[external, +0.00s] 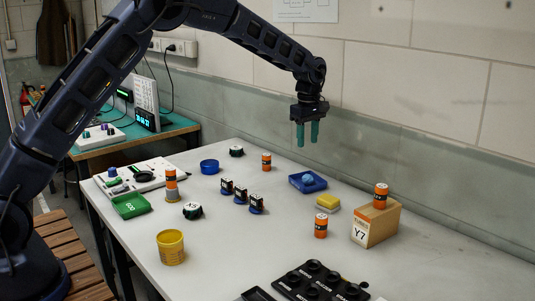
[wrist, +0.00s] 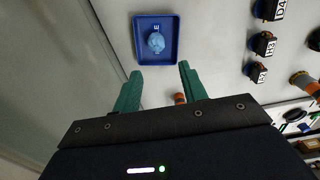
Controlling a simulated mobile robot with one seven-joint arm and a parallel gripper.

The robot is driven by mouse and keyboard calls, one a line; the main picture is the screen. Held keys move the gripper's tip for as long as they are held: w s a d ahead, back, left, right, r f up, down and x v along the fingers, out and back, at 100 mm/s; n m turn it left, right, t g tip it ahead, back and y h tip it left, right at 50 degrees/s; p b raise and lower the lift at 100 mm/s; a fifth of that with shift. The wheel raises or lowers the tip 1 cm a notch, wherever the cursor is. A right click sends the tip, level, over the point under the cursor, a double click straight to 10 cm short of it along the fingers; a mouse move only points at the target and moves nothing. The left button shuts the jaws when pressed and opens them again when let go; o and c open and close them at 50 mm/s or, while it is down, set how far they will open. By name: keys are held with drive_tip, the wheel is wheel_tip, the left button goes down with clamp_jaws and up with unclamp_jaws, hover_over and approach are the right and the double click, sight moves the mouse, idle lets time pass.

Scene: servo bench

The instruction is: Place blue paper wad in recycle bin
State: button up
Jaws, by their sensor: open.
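A light blue crumpled wad (external: 308,179) lies in a shallow blue square tray (external: 295,187) near the wall. In the wrist view the wad (wrist: 156,43) sits near the middle of the tray (wrist: 142,57), ahead of the fingertips. My gripper (external: 307,141) has green fingers, apart and empty, pointing down above the tray. It also shows in the wrist view (wrist: 160,70). No container is clearly marked as a recycle bin. A yellow cup (external: 171,248) stands at the front left, and a green tray (external: 130,207) lies at the left edge.
Several servos (external: 240,196) stand mid-bench. An orange cylinder (external: 321,226) and yellow sponge-like block (external: 328,203) are right of the tray. A wooden block (external: 378,225) carries another orange cylinder (external: 381,195). A blue round dish (external: 209,166) is at back left; a black organizer (external: 312,280) is in front.

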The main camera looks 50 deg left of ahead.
drive_tip(key=s+a+r+m+t, duration=0.15)
drive_tip(key=s+r+m, duration=0.25)
drive_tip(key=s+r, duration=0.85)
drive_tip(key=s+a+r+m+t, duration=0.15)
drive_tip(key=s+r+m, duration=0.25)
drive_tip(key=s+r, duration=0.85)
drive_tip(key=s+f+m, duration=0.2)
drive_tip(key=s+m, duration=0.1)
drive_tip(key=s, duration=0.8)
drive_tip(key=s+a+f+m+t, duration=0.1)
drive_tip(key=s+f+m, duration=0.1)
drive_tip(key=s, duration=1)
drive_tip(key=s+a+f+m, duration=0.1)
drive_tip(key=s+m, duration=0.3)
drive_tip(key=s, duration=0.8)
drive_tip(key=shift+s+f+m+t, duration=0.15)
drive_tip(key=shift+f+m+t, duration=0.15)
drive_tip(key=shift+f, duration=0.15)
